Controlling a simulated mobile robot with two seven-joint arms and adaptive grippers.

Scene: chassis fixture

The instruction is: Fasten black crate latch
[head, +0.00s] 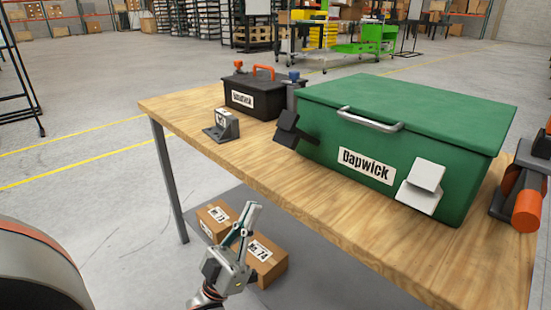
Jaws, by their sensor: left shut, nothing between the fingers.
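A large green crate (400,110) labelled "Dapwick" stands on the wooden table with its lid down. A black latch (288,129) is at the left of its front, with its plate sticking out at an angle; I cannot tell whether it is hooked. A white latch (422,186) is on the right of the same front. My left gripper (251,212) is shut and empty, pointing up in front of the table edge. It is below and left of the black latch, apart from it. My right gripper is not in view.
The wooden table (330,209) has a black toolbox (250,97) with an orange handle, a small grey block fixture (222,125), and an orange-and-dark device (520,190) at the right edge. Cardboard boxes (268,262) sit low beneath. The table's front left is clear.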

